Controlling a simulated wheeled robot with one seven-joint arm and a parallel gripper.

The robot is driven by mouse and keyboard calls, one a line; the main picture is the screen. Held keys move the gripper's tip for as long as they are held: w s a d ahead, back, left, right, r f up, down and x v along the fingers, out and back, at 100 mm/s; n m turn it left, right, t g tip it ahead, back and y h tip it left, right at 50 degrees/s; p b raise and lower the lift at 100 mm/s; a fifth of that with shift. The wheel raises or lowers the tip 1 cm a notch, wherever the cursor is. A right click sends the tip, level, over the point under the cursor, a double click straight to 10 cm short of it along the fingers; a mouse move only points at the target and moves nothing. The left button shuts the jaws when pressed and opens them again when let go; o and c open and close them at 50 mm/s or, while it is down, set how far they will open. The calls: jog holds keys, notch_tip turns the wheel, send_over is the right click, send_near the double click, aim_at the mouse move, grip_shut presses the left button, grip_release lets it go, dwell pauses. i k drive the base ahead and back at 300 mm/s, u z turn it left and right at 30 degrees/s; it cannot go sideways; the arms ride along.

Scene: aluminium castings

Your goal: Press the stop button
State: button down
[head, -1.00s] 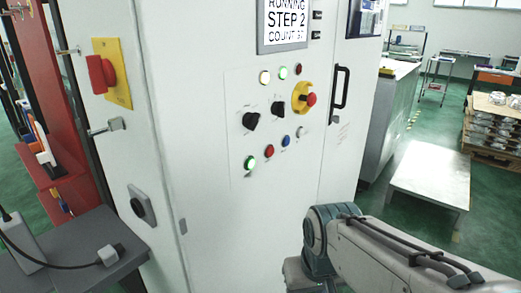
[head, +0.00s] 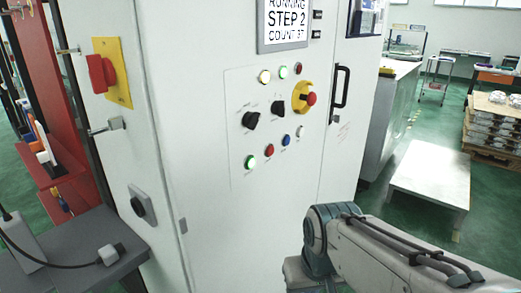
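A red mushroom button on a yellow collar (head: 303,97) is at the panel's upper right. The button labels are too small to read. My arm is at the lower right, in front of the cabinet. My gripper is not in view.
Two black selector knobs (head: 250,120) and several lamps (head: 283,72) sit above the buttons. A black door handle (head: 339,94) stands out at right. A red rotary switch on yellow (head: 104,74) is on the left side. A low white platform (head: 430,178) stands right of the cabinet.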

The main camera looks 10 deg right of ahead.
aim_at(269, 151)
jog(key=u, duration=1.25)
jog(key=k, duration=0.55)
jog(key=z, duration=1.55)
